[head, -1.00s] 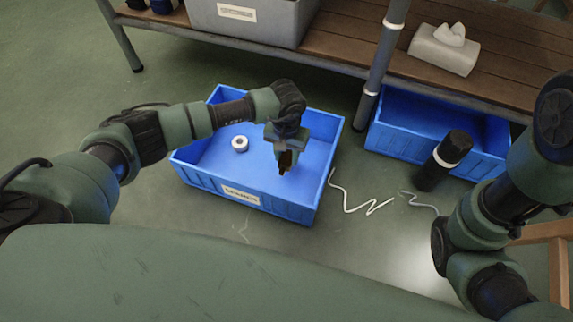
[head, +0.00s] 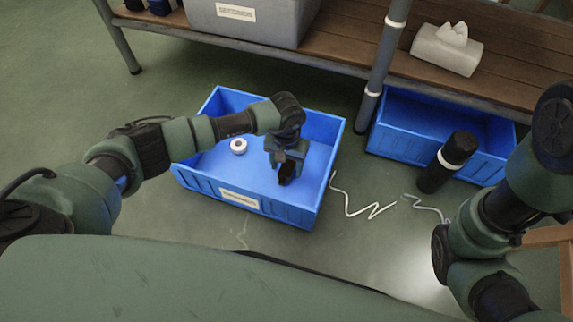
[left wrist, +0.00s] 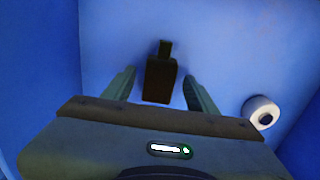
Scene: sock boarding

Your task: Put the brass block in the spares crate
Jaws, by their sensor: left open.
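The spares crate (head: 244,200) is a blue open box on the floor, with a white label on its near side. My left gripper (head: 286,165) reaches down into its right part and is open. The brass block (left wrist: 160,78), dark brown in shadow with a narrower stub at one end, shows between the spread fingers (left wrist: 160,92) in the left wrist view, with a gap on each side. It seems to lie on the crate floor. In the head view the block (head: 286,177) is a dark shape under the gripper. My right gripper is out of view.
A white tape roll (head: 239,146) lies in the crate, left of the gripper. A second blue crate (head: 400,145) stands under the bench (head: 345,40), with a black bottle (head: 448,162) before it. White cord (head: 350,205) lies on the floor. A tissue box (head: 446,50) is on the bench.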

